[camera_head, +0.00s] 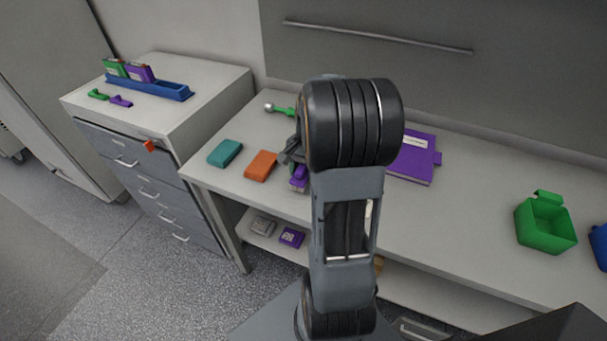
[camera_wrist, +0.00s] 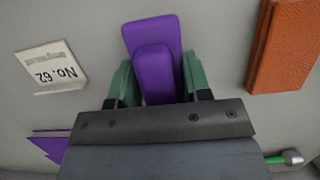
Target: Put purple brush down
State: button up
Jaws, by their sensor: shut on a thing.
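The purple brush (camera_wrist: 153,62) is between the two green fingertips of my gripper (camera_wrist: 158,85) in the wrist view. My gripper is shut on it. In the head view the purple brush (camera_head: 299,177) shows at the front part of the bench top (camera_head: 230,183), just left of my arm. My arm hides most of the gripper there. The brush is close to the bench surface; I cannot tell whether it touches it.
An orange block (camera_head: 261,165) and a teal block (camera_head: 225,152) lie left of the brush. A green-handled tool (camera_head: 280,109) lies behind. A purple book (camera_head: 412,158) and a green bin (camera_head: 545,225) are to the right. A label card (camera_wrist: 52,68) is near the gripper.

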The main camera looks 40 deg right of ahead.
jog(key=shift+f, duration=0.8)
jog(key=shift+a, duration=0.1)
jog(key=shift+f, duration=0.2)
jog(key=o, duration=0.9)
